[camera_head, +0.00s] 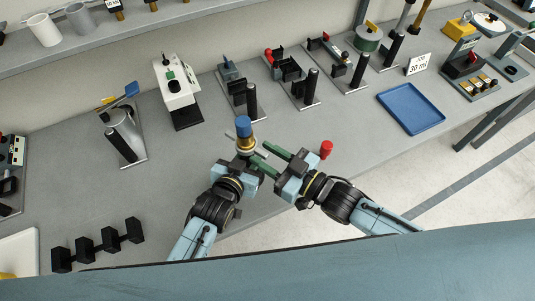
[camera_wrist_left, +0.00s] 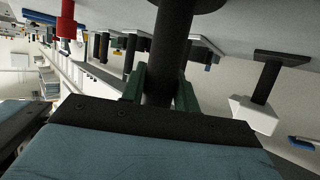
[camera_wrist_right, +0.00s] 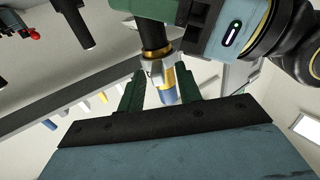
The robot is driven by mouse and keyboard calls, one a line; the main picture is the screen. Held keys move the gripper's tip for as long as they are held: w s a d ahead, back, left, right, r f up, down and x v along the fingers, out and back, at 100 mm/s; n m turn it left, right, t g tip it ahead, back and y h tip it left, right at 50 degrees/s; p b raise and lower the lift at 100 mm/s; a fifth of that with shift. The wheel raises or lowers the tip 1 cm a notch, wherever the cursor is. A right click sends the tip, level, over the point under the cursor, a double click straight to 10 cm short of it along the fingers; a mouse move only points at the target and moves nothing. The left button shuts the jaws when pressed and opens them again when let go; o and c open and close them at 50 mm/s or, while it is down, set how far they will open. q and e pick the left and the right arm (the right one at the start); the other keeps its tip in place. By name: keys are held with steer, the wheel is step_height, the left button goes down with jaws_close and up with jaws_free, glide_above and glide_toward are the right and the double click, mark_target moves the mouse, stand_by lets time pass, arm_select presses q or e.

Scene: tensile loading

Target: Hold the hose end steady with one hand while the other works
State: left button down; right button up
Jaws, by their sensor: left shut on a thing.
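The hose end (camera_head: 245,144) stands upright near the table's front edge, with a blue top, a brass-coloured band and a silver collar. Its dark shaft (camera_wrist_left: 170,45) sits between the green fingers of my left gripper (camera_wrist_left: 160,85), which is shut on it. My right gripper (camera_head: 259,153) is open beside it, its two green fingers pointing at the hose end from the right. In the right wrist view the hose end (camera_wrist_right: 166,88) appears between the spread fingers of the right gripper (camera_wrist_right: 159,88); I cannot tell whether they touch it. The lower shaft is hidden in the head view.
A red fitting (camera_head: 326,149) stands just right of my right gripper. Several black-handled stations line the table's back, with a blue tray (camera_head: 411,108) at right. A black rack (camera_head: 98,245) is at front left. The table (camera_head: 180,165) is clear left of the grippers.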

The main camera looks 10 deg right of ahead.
steer(key=v, duration=1.2)
arm_select(q)
steer(key=c, duration=1)
jaws_free()
steer(key=shift+o, duration=0.2)
